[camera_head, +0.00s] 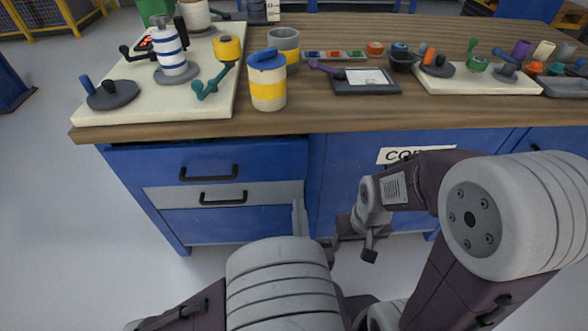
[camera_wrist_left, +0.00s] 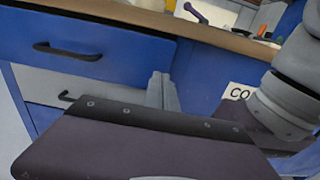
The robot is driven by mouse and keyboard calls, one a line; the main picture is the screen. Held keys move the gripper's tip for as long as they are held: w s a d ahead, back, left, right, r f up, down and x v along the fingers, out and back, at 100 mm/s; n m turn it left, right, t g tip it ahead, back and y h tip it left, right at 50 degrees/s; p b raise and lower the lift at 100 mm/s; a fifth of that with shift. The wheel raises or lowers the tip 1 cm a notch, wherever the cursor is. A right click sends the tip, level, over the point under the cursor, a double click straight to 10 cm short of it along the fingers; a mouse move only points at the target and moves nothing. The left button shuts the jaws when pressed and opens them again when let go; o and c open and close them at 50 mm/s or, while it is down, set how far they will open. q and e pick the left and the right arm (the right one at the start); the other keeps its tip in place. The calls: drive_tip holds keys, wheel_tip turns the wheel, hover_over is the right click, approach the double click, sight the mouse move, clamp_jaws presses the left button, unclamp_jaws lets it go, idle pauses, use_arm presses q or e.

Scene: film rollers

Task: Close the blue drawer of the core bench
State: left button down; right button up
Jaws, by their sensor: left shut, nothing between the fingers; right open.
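The blue drawer (camera_head: 255,160) is the top drawer at the left of the core bench, with a black bar handle. A dark gap shows above its front, which seems to stand out a little from the bench; how far I cannot tell. It also shows in the left wrist view (camera_wrist_left: 110,45), at the upper left. My left gripper (camera_head: 299,206) is shut and empty, near the drawer's lower right corner. Its fingers show in the left wrist view (camera_wrist_left: 160,82); contact with the drawer is unclear. My right gripper (camera_head: 353,240) is open and empty, low before the blue door.
A grey drawer (camera_head: 265,193) with a black handle lies under the blue one. A white label (camera_head: 395,155) is on the blue door, partly hidden by my right arm. The wooden top (camera_head: 320,118) holds a yellow-banded jar (camera_head: 268,92) near its front edge. Floor at left is clear.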

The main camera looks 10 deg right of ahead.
sight(294, 155)
use_arm(q)
drive_tip(key=w+b, duration=0.3)
drive_tip(key=w, duration=0.9)
drive_tip(key=shift+w+d+f, duration=0.1)
drive_tip(key=shift+w+d, duration=0.05)
drive_tip(key=shift+w, duration=0.15)
drive_tip(key=shift+w+b, duration=0.35)
drive_tip(key=shift+w, duration=0.1)
use_arm(e)
wheel_tip(294, 155, down, 4)
drive_tip(key=shift+r, duration=0.1)
